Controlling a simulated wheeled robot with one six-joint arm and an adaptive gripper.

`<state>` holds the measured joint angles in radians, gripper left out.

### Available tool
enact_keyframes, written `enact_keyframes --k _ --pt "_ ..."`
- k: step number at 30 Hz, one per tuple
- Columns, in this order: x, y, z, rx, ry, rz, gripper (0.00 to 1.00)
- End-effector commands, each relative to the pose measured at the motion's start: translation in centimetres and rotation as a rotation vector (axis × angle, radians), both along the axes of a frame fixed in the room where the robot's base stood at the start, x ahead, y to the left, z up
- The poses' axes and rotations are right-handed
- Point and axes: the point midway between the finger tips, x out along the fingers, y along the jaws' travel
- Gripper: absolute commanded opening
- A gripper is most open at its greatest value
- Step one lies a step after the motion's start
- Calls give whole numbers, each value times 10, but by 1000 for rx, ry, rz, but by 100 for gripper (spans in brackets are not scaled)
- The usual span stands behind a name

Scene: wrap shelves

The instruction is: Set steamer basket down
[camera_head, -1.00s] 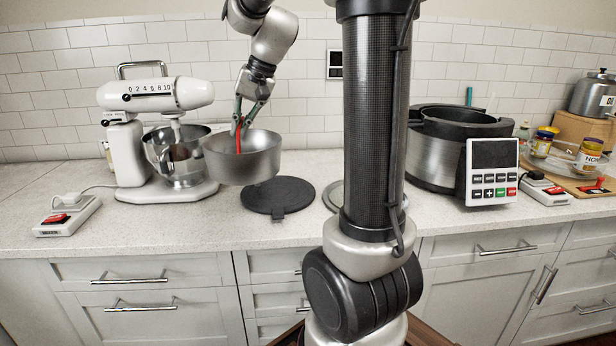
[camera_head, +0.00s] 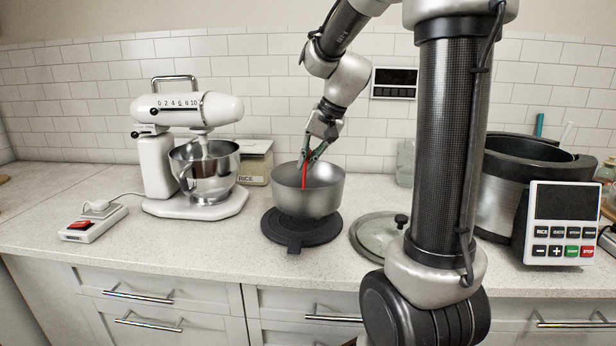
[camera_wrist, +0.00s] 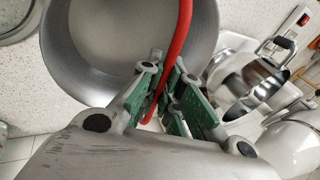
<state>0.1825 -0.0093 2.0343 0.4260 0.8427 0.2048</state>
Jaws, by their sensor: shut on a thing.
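The steamer basket is a grey metal bowl-shaped pan (camera_head: 318,193) with a red handle (camera_head: 304,174). It is upright, above or on the round black base (camera_head: 300,232) on the counter; I cannot tell whether it touches. My gripper (camera_head: 310,158) is shut on the red handle over the basket's inside. In the wrist view the green-padded fingers (camera_wrist: 170,105) close around the red handle (camera_wrist: 178,45), and the grey basket (camera_wrist: 110,35) fills the upper left. The basket looks empty where its inside shows.
A glass lid (camera_head: 375,238) lies to the right of the black base. A large cooker (camera_head: 505,195) stands farther right. A power strip (camera_head: 93,222) lies at the far left.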

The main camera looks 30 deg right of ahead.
Motion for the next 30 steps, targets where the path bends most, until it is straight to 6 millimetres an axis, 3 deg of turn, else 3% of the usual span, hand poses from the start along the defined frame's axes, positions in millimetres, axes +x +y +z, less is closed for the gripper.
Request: enact_keyframes --k 8,18,22,30 --pt "0 0 -35 0 3 0 0" --pt "0 0 -39 -1 1 0 0" --pt "0 0 -38 -1 1 0 28" --pt "0 0 -38 -1 1 0 28"
